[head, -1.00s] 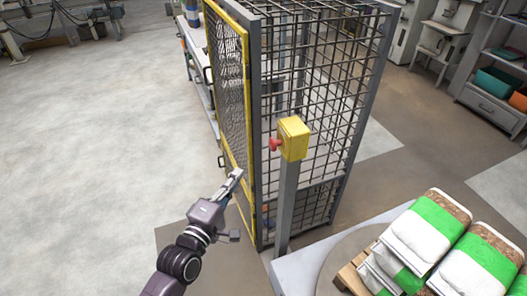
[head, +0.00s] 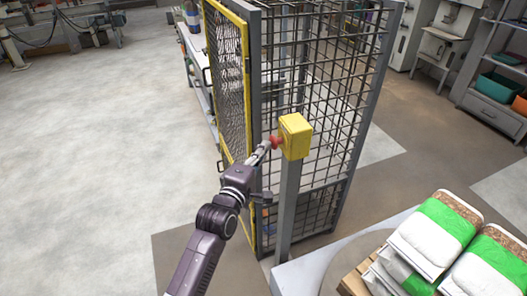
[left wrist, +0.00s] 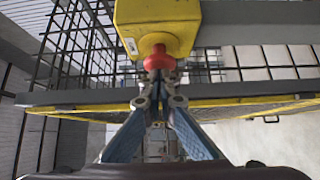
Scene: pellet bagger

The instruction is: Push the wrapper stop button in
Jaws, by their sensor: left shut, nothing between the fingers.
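The red wrapper stop button (head: 275,142) sticks out of the left face of a yellow box (head: 296,136) on top of a grey post. My left gripper (head: 266,146) is shut and empty, with its fingertips right at the button in the head view. In the left wrist view the red button (left wrist: 159,59) is just beyond the tips of my left gripper (left wrist: 159,76), in line with them, below the yellow box (left wrist: 158,25). The tips look to be touching it or very close; I cannot tell whether it is pressed in. My right gripper is not in view.
A mesh cage (head: 325,90) with a yellow-framed door (head: 228,85) stands close behind and beside the post. Stacked green and white bags (head: 440,235) on a pallet are at the lower right. Open floor (head: 100,150) lies to the left.

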